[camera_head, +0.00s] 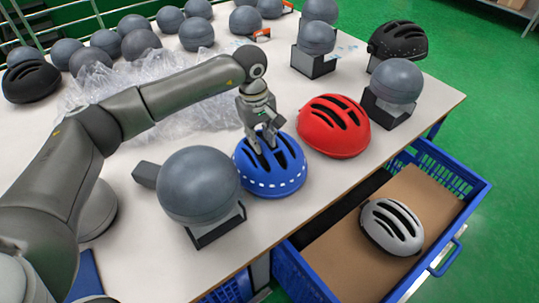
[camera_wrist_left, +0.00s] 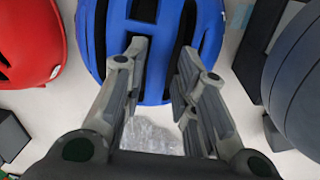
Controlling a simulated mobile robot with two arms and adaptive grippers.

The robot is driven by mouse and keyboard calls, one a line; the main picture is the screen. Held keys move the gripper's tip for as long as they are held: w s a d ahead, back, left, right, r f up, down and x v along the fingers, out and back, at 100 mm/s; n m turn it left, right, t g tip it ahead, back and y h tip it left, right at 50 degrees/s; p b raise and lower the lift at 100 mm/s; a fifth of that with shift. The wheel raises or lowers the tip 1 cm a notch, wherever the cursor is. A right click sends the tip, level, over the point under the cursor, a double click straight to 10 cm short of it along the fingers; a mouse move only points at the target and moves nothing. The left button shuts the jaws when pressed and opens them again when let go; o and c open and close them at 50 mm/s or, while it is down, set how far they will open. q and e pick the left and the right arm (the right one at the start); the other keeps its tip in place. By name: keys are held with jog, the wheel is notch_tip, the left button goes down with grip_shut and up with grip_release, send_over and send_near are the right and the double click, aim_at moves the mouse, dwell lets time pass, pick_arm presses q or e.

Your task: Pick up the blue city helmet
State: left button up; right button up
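The blue city helmet (camera_head: 268,168) sits on the white table near its front edge, with dark vents and a dashed white line along its lower side. My left gripper (camera_head: 266,143) is above its back part with fingers pointing down at the shell. In the left wrist view the two fingers (camera_wrist_left: 161,72) are spread apart, with the blue helmet (camera_wrist_left: 160,88) beyond and between their tips. I cannot tell whether the tips touch it. My right gripper is not in view.
A red helmet (camera_head: 334,126) stands close to the right of the blue one. A grey headform (camera_head: 198,186) stands close to the left. Clear plastic wrap (camera_head: 150,75) lies behind. A blue crate (camera_head: 455,180) with a white helmet (camera_head: 391,227) on cardboard stands below the table edge.

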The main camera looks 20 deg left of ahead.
pick_arm(q)
jog(key=shift+w+f, duration=0.15)
jog(key=shift+f, duration=1.1)
grip_shut()
jog(key=shift+r, duration=0.1)
